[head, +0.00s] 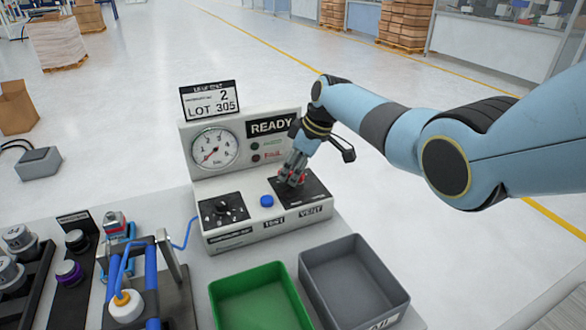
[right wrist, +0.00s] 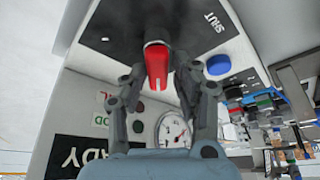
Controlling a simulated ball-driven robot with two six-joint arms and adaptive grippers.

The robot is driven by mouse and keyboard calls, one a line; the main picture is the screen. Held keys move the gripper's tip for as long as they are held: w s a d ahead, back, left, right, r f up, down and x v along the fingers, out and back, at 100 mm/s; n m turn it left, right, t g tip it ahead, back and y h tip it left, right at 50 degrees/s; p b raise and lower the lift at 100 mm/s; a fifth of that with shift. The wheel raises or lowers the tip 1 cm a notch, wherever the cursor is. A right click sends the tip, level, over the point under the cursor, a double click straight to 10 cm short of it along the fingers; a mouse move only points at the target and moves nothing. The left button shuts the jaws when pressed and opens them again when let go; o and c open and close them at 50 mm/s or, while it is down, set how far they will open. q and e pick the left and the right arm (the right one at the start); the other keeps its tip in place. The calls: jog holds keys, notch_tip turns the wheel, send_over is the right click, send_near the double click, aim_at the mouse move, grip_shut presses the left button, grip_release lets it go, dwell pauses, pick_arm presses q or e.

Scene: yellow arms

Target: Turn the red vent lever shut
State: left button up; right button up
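The red vent lever (right wrist: 158,66) sits on a black panel of the test unit (head: 221,237). My right gripper (head: 292,175) comes down over the panel. In the right wrist view its two fingers (right wrist: 159,84) stand apart on either side of the lever, with gaps between fingers and lever. The word SHUT (right wrist: 215,22) is printed on the panel beside the lever. My left gripper is not in view.
A blue button (head: 267,201) sits left of the lever panel, and a black knob (head: 223,208) farther left. A gauge (head: 214,147) and READY display (head: 271,125) stand behind. Green (head: 219,291) and grey (head: 398,294) bins are in front. A fixture with blue tubes (head: 152,277) stands front left.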

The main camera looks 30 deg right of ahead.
jog(key=shift+o, duration=1)
jog(key=shift+w, duration=0.1)
jog(key=shift+r, duration=0.1)
jog(key=shift+d+r, duration=0.1)
jog(key=shift+r, duration=0.05)
jog(key=v, duration=1.1)
jog(key=shift+s+r, duration=0.2)
jog(key=shift+d, duration=0.1)
